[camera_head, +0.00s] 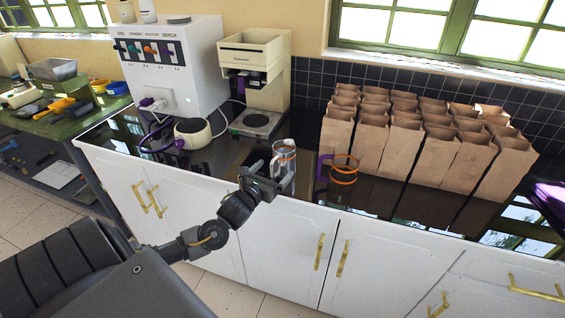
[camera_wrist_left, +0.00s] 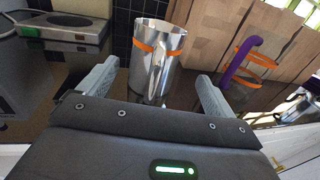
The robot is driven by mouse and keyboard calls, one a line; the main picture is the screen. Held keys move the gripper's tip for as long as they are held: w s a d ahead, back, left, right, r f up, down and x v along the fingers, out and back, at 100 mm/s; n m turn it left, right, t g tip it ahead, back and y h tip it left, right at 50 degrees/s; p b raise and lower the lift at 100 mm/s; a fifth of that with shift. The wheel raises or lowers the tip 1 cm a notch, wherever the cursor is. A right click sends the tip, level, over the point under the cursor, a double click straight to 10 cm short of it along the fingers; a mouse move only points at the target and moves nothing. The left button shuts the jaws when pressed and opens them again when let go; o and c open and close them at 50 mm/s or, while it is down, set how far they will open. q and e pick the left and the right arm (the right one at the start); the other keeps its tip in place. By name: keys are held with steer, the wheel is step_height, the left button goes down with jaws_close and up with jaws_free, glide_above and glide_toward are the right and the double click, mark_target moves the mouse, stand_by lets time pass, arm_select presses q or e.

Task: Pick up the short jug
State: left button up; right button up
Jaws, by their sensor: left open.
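A shiny metal jug (camera_head: 284,172) with an orange band near its rim stands upright on the dark counter. In the left wrist view the metal jug (camera_wrist_left: 153,72) stands ahead, between the lines of the two fingers. A second vessel (camera_head: 343,168), with orange rings and a purple handle, stands to its right; its purple handle (camera_wrist_left: 238,62) also shows in the left wrist view. I cannot tell for certain which is the short jug. My left gripper (camera_head: 261,180) is open and empty, in front of the metal jug; its fingers (camera_wrist_left: 155,85) are spread. My right gripper is out of view.
Several brown paper bags (camera_head: 420,150) stand behind to the right. The white cabinet's front edge lies under my left arm. Counter right of the second vessel is mostly clear.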

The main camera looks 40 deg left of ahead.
mark_target(279, 162)
arm_select(q)
steer(key=shift+w+a+r, duration=0.15)
steer(key=w+p, duration=0.1)
steer(key=w, duration=0.1)
steer(key=w+a, duration=0.1)
steer(key=shift+w+p, duration=0.35)
steer(key=shift+w+f, duration=0.2)
steer(key=shift+w, duration=0.3)
steer(key=c, duration=1.1)
steer(key=shift+c, duration=0.3)
steer(key=shift+r, duration=0.2)
